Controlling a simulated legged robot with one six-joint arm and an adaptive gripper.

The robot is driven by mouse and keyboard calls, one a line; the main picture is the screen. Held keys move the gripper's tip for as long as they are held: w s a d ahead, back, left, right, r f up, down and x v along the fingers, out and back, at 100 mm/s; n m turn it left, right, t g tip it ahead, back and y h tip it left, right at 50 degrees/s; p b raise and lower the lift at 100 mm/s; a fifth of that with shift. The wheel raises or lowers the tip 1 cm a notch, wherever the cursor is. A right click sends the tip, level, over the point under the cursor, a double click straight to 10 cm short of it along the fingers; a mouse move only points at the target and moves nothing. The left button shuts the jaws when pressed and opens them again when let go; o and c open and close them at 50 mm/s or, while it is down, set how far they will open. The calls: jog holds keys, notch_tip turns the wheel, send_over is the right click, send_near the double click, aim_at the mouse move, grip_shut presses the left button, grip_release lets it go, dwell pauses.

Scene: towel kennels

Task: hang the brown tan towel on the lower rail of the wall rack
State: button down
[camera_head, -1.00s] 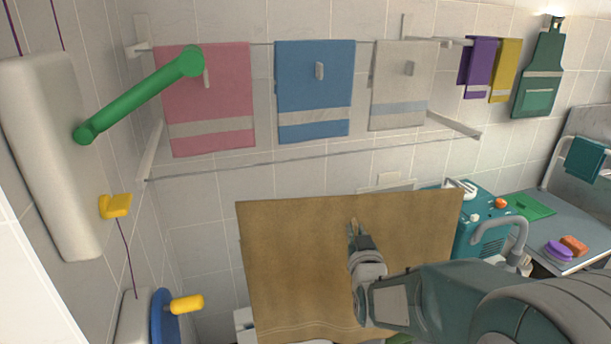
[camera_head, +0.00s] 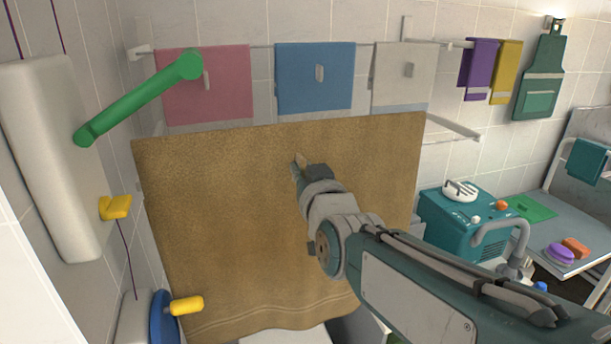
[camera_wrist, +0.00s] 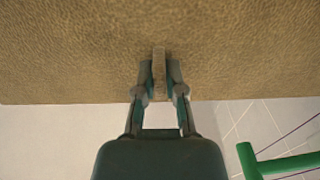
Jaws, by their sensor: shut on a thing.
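The brown tan towel (camera_head: 230,220) hangs spread out from my gripper (camera_head: 298,162) in the head view, a wide sheet in front of the wall rack. My gripper is shut on a small tab on the towel's face, also seen in the wrist view (camera_wrist: 159,75) between the two fingers. The towel (camera_wrist: 70,45) fills the upper part of the wrist view. The wall rack's upper rail (camera_head: 262,46) carries pink, blue and light grey towels. The lower rail is mostly hidden behind the brown towel; the right bracket (camera_head: 455,126) shows.
A green bar (camera_head: 140,98) juts from a white wall unit (camera_head: 50,160) at left, with a yellow knob (camera_head: 116,207). A yellow-handled blue wheel (camera_head: 165,318) is near the towel's lower left. A teal machine (camera_head: 465,225) and counter stand at right.

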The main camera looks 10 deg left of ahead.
jog(key=shift+x, duration=3.75)
jog(key=shift+x, duration=1.05)
jog(key=shift+f, duration=1.6)
jog(key=shift+w+f, duration=0.15)
jog(key=shift+f, duration=1.2)
